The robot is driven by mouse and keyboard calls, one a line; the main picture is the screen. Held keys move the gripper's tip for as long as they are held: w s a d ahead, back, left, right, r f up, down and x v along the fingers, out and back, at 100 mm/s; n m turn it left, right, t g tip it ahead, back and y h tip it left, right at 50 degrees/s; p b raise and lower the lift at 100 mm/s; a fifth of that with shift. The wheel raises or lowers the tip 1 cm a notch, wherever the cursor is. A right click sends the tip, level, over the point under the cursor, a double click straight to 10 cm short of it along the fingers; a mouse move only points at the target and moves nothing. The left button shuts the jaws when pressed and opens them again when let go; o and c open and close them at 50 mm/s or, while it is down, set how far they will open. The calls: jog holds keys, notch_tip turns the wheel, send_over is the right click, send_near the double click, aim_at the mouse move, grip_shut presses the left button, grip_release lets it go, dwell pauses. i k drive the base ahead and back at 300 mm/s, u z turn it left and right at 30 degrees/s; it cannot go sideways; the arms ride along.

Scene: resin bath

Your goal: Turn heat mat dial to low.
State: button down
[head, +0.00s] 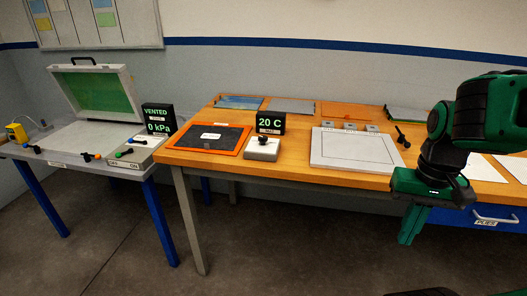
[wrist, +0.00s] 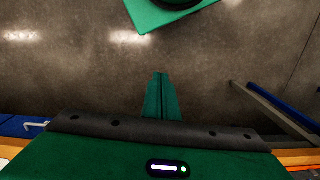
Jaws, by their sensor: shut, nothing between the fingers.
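The heat mat (head: 205,138) is a dark pad with an orange border, lying on the left part of the wooden table. A black display (head: 270,123) reading "20 C" stands to its right. The white dial box (head: 262,150) with a small dark dial (head: 263,139) on top sits in front of the display. The dial's setting is too small to read. My gripper (head: 410,238) hangs at the right, past the table's front edge and well apart from the dial. Its green fingers are together and empty, as the wrist view (wrist: 158,78) also shows.
A white framed board (head: 358,150) lies on the table between the dial box and my arm. A blue drawer (head: 470,217) is under the table at right. At left, a grey table (head: 90,135) holds an open case (head: 98,92) and a vacuum display (head: 158,118). The floor in front is clear.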

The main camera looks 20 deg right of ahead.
aim_at(262, 139)
jog(key=z, duration=0.05)
jog(key=k, duration=0.6)
jog(key=u, duration=0.45)
jog(key=i, duration=1.7)
jog(key=z, duration=0.7)
